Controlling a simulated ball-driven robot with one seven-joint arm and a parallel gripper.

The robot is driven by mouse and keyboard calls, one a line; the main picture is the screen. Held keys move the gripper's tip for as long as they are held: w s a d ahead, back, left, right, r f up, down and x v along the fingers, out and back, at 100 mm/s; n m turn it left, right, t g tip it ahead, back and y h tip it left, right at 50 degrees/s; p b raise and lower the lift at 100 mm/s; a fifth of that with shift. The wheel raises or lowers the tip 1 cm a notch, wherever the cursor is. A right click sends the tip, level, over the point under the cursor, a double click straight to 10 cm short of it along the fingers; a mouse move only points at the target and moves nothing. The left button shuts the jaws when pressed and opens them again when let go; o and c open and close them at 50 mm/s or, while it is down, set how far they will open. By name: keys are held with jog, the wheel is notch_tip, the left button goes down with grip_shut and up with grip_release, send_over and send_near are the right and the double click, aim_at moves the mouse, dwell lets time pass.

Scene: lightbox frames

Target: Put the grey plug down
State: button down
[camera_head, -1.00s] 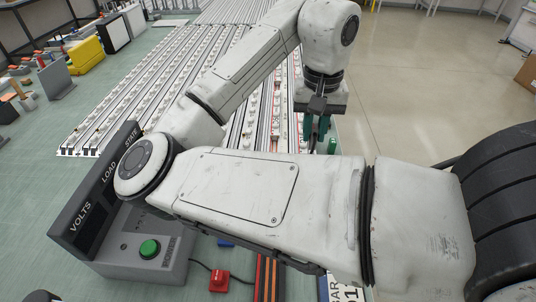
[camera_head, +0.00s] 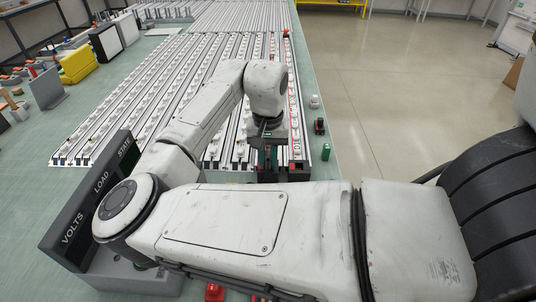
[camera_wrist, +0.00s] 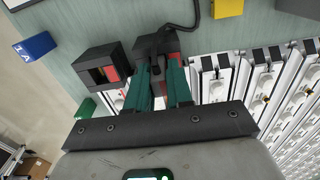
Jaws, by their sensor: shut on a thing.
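My gripper (camera_wrist: 161,86) has green fingers and is shut on a dark grey plug (camera_wrist: 150,46) in the wrist view. The plug's body sticks out past the fingertips, and a black cable (camera_wrist: 190,22) runs up from beside it. Red shows just behind the plug; I cannot tell whether the two touch. In the head view my gripper (camera_head: 267,158) hangs at the near right end of the rail rows, its lower part close behind my forearm. The plug cannot be made out there.
In the wrist view a black box with a red face (camera_wrist: 103,66) is left of the plug, with a blue block (camera_wrist: 33,47), green block (camera_wrist: 86,107) and yellow block (camera_wrist: 228,8) around. A labelled console (camera_head: 92,205) stands at near left.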

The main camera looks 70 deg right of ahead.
aim_at(269, 153)
jog(key=shift+f, duration=0.15)
jog(key=c, duration=1)
grip_release()
notch_tip(269, 153, up, 12)
jog(key=shift+r, duration=0.1)
jog(key=shift+s, duration=0.1)
